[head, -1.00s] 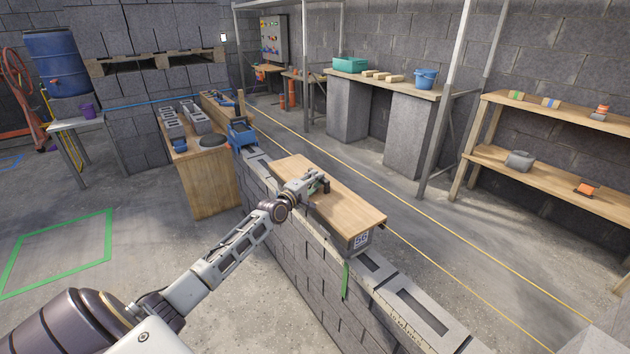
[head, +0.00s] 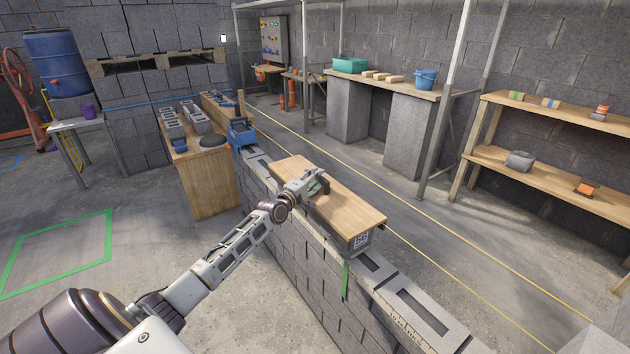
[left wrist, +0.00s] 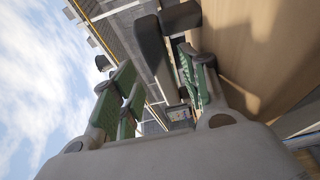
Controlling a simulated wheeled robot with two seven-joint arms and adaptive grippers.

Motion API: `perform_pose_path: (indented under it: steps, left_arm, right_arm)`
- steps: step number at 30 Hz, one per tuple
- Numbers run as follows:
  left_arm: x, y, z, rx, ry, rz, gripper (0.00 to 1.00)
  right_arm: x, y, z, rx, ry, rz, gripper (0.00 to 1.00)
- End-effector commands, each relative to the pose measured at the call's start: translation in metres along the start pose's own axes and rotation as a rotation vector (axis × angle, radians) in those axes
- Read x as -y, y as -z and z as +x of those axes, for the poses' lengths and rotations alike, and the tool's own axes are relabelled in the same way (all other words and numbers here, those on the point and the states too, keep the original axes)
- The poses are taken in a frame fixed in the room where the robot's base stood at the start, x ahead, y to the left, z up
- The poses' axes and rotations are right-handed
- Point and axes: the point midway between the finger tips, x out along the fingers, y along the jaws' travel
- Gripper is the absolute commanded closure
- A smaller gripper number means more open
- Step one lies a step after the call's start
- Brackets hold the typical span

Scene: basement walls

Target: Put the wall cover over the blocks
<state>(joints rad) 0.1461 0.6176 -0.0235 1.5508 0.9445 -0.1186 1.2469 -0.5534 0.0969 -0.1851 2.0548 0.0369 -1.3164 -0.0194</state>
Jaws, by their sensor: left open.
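The likely wall cover, a flat wooden board (head: 350,205), lies along the top of the grey block wall (head: 285,225) in the head view. A grey part with a printed label (head: 361,240) shows under its near end. Hollow grey blocks (head: 420,308) are uncovered on the wall nearer me. My left gripper (head: 318,186) is open over the board's left side. In the left wrist view its green-padded fingers (left wrist: 158,88) are apart, beside the board (left wrist: 258,55). Dark pieces show near the fingertips; contact with the board cannot be told. My right gripper is out of view.
A blue tool box (head: 241,133) sits on the wall beyond the board. A wooden bench (head: 210,185) with blocks stands left of the wall. Wooden shelves (head: 550,175) stand right.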

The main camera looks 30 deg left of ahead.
Motion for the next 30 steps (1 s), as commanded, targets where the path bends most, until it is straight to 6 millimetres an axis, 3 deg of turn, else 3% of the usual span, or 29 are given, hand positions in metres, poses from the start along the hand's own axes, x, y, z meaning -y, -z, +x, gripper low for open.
perform_pose_path:
  steps: [16,30]
  left_arm:
    - [0.005,-0.001,-0.006,0.002,0.008,-0.002,0.56]
    - [0.005,-0.001,-0.037,0.001,0.007,-0.001,0.56]
  right_arm:
    - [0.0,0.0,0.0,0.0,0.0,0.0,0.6]
    - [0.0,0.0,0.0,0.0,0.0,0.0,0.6]
